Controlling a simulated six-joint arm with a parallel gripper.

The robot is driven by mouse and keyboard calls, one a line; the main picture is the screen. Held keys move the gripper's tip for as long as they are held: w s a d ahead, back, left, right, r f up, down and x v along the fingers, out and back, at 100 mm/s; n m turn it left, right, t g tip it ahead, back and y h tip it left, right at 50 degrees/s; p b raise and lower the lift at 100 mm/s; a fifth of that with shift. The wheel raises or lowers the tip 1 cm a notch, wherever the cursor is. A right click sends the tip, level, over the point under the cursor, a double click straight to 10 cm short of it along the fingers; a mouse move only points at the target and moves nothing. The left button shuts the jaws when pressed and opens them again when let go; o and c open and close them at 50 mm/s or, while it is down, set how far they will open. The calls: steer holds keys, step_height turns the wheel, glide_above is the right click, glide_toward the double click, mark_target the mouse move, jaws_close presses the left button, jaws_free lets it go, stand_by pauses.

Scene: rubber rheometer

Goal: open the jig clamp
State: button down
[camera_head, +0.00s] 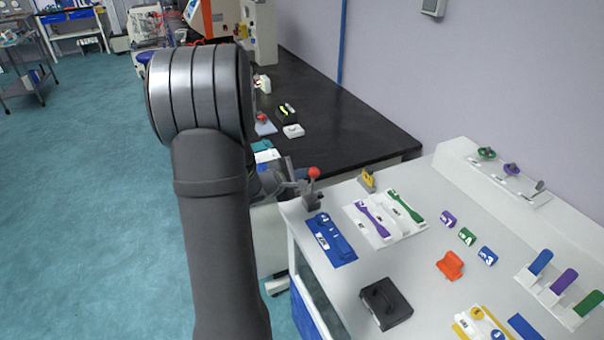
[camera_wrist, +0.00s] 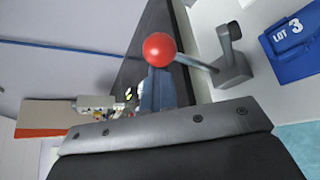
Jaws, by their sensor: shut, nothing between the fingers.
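In the head view, my gripper (camera_head: 292,187) is just left of the clamp, partly hidden by my arm.
A blue tray (camera_head: 330,238) marked LOT 3 in the wrist view (camera_wrist: 292,45) lies beside the clamp. A white tray (camera_head: 388,240) holds purple and green tools. A black box (camera_head: 385,303) stands nearer. The black bench (camera_head: 340,130) holds another red-knobbed item (camera_head: 262,118).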

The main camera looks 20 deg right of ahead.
steer(key=w+a, duration=0.1)
steer(key=w, duration=0.3)
steer(key=s+a, duration=0.5)
steer(key=a, duration=0.3)
steer(key=shift+a, duration=0.2)
steer(key=shift+d+r, duration=0.1)
steer(key=w+d+f+n+g, duration=0.2)
steer(key=w+d+f+n, duration=0.1)
steer(key=w+d, duration=0.6)
steer(key=shift+w+f+g+y, duration=0.35)
steer(key=shift+f+g+y, duration=0.05)
steer(key=shift+f, duration=0.2)
steer(key=shift+d, duration=0.1)
stand_by(0.4)
